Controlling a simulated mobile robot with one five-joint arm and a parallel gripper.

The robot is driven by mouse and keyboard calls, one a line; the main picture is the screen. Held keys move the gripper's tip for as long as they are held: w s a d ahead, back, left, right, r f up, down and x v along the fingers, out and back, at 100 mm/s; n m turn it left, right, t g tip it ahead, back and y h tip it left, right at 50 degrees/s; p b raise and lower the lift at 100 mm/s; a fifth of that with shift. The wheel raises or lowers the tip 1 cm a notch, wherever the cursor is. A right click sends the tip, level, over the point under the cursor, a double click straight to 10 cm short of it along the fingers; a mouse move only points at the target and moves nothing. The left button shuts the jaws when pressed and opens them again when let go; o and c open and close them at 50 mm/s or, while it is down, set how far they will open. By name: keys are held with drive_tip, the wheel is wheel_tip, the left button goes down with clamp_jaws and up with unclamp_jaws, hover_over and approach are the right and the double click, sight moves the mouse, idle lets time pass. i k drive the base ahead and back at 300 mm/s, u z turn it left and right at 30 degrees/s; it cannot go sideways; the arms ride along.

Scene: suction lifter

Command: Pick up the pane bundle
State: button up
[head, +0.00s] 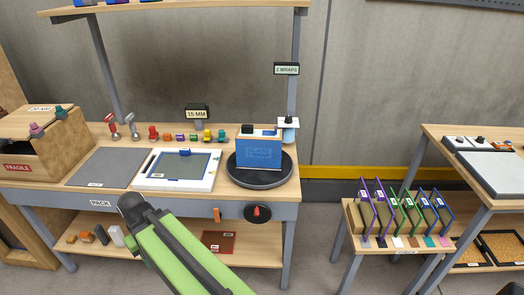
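A blue upright block with a printed face (260,152), which looks like the pane bundle, stands on a round black turntable (262,180) at the right of the bench. Dark and white pieces show along its top edge. Its back is hidden. My green arm reaches in from the bottom of the head view, and its dark end with my gripper (131,203) is in front of the bench's front edge, left of and apart from the blue block. The fingers cannot be made out, so I cannot tell whether they are open or shut. Nothing visible is held.
A white-framed panel (150,183) and a grey mat (103,168) lie left of the turntable. A "FRAGILE" crate (60,150) stands far left. Small coloured clamps (180,138) line the back. A rack of coloured frames (400,215) stands right, across a floor gap.

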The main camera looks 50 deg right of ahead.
sight(253, 149)
drive_tip(key=z, duration=0.05)
drive_tip(key=i, duration=0.9)
